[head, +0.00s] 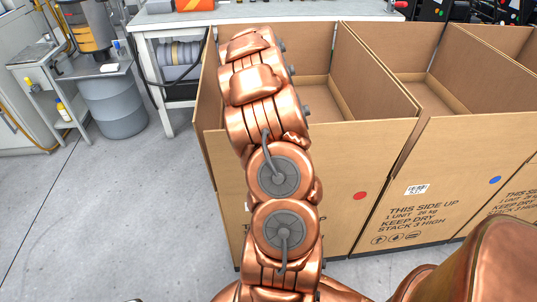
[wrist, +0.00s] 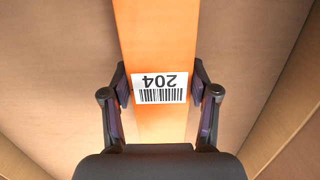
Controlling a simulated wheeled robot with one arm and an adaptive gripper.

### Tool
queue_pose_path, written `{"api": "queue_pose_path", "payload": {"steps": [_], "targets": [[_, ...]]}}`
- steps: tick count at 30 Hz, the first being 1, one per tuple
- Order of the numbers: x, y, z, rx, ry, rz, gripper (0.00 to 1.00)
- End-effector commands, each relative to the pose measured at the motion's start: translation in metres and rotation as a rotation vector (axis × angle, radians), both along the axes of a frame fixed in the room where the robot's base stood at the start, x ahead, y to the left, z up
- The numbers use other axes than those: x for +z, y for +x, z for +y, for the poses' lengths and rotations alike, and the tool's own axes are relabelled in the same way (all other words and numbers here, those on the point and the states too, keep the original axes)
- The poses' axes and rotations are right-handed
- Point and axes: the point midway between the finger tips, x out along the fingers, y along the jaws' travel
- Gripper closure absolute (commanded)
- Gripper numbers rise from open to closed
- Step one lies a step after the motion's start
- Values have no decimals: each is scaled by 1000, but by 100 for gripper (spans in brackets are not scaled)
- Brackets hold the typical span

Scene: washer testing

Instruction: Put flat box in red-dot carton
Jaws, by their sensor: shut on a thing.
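The red-dot carton (head: 350,160) is the large open cardboard box in the middle of the head view, with a red dot on its front. My copper arm reaches up across its front and left part. My gripper (wrist: 160,88) shows in the wrist view, with its two dark fingers shut on the long orange flat box (wrist: 157,40). The flat box has a white barcode label reading 204, upside down in the picture. Brown cardboard surfaces surround it, so it is held inside or over a carton. The head view hides the gripper and the flat box behind the arm.
A blue-dot carton (head: 455,165) stands directly to the right, also open. A white table (head: 180,20) stands behind. A grey drum (head: 113,103) and a small cart (head: 50,75) are at the left. The floor at left front is clear.

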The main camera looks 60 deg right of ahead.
Motion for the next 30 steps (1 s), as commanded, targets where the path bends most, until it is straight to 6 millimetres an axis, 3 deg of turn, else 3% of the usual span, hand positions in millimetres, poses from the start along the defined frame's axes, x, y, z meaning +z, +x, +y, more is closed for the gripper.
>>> {"api": "queue_pose_path", "payload": {"steps": [10,11,17,30], "targets": [[-2,1,0,0,-2,-3,96],[-2,1,0,-1,-2,-3,38],[-2,1,-1,-1,-2,-2,17],[4,1,-1,0,-3,-2,15]]}}
